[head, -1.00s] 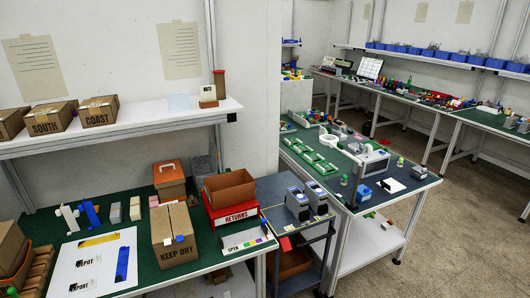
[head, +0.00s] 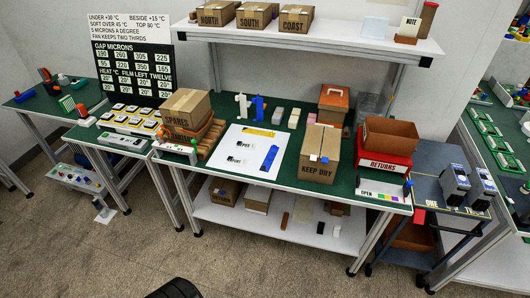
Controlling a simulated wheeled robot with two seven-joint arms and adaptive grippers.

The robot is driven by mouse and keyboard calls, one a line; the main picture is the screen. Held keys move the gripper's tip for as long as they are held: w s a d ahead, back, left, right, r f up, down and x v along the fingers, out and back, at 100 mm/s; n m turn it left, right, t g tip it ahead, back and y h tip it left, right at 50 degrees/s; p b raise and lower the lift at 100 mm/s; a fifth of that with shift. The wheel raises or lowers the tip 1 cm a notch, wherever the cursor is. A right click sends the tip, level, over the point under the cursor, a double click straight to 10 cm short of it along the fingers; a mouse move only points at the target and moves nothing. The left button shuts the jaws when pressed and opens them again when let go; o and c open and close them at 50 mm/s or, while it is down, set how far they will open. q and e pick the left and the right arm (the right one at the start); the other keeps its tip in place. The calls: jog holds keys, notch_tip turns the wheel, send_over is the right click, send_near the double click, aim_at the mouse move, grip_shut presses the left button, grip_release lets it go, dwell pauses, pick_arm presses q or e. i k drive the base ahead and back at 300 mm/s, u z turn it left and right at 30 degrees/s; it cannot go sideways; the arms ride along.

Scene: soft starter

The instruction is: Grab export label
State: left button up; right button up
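A white sheet (head: 238,165) lies on the green table top, with small dark print partly readable as "PORT". A yellow strip (head: 258,132) lies at its upper edge and a blue strip (head: 269,158) at its right side. I cannot tell which piece, if any, is the export label. A white upright piece (head: 242,106) and a blue upright piece (head: 259,107) stand behind the sheet. Neither of my grippers is in view.
A KEEP DRY carton (head: 319,156) stands right of the sheet, and a SPARES carton (head: 186,106) on its left. A red RETURNS bin (head: 382,160) is farther right. A shelf (head: 320,34) overhangs the table's back. Open floor lies in front.

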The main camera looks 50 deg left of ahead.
aim_at(236, 161)
jog(key=u, duration=1.8)
jog(key=k, duration=0.6)
jog(key=u, duration=0.65)
jog(key=i, duration=1.4)
jog(key=z, duration=0.4)
jog(key=i, duration=0.6)
jog(key=z, duration=0.45)
